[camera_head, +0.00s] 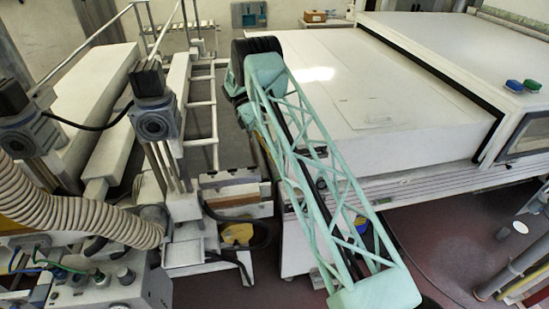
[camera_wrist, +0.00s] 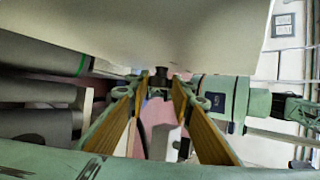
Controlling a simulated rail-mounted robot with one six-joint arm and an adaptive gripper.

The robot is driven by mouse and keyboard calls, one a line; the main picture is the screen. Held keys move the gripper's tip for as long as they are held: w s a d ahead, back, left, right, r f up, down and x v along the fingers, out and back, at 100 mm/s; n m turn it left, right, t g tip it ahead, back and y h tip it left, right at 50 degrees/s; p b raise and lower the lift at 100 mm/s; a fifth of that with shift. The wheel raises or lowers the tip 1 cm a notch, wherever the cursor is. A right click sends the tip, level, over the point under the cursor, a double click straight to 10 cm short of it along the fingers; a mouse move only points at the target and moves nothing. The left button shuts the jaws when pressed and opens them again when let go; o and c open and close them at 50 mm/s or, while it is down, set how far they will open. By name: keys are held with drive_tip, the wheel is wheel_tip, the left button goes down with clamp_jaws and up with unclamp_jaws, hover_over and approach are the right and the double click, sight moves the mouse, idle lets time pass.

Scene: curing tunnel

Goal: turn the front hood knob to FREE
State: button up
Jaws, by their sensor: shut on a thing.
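My gripper (camera_wrist: 161,83) shows in the wrist view, its two tan fingers reaching away from the camera and converging. Between their tips is a small dark knob (camera_wrist: 161,73), at the lower edge of a large pale panel (camera_wrist: 165,30). The fingertips are shut on this knob, which appears to be the front hood knob. Its pointer and any FREE marking cannot be made out. In the head view my gripper and this knob are not visible. The large white hood (camera_head: 400,85) fills the right half there.
A ribbed hose (camera_head: 75,215) and a white-framed conveyor (camera_head: 205,110) stand at left. Dark red floor (camera_head: 450,235) shows at lower right. In the wrist view, grey rollers (camera_wrist: 35,90) lie at left.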

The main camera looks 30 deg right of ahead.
drive_tip(key=shift+g, duration=0.3)
idle(0.4)
drive_tip(key=o, duration=0.9)
drive_tip(key=shift+d, duration=0.1)
drive_tip(key=shift+c, duration=0.2)
drive_tip(key=shift+r, duration=0.1)
drive_tip(key=shift+w+r, duration=0.1)
drive_tip(key=shift+r, duration=1.2)
drive_tip(key=r, duration=0.4)
drive_tip(key=shift+s+r, duration=0.2)
drive_tip(key=shift+r, duration=0.15)
drive_tip(key=shift+w+r, duration=0.1)
drive_tip(key=shift+r, duration=1.1)
